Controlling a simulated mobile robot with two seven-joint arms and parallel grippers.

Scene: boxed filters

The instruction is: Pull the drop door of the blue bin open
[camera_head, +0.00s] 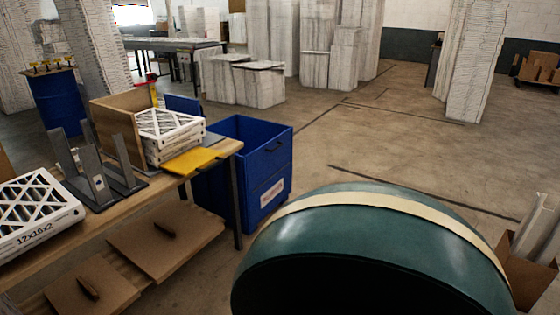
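The blue bin (225,153) stands on the floor by the right end of the workbench. Its top is open and its inside is dark. The face turned to the right carries a dark handle slot (273,147) near its upper edge and a white label (271,193) with red print lower down. This face, which looks like the drop door (270,170), stands upright and appears closed. Neither of my grippers is in view.
The wooden workbench (55,240) holds boxed filters (170,135), a grey upright rack (125,165) and a yellow plate (192,161). A large green rounded shape with a cream band blocks the lower right foreground.

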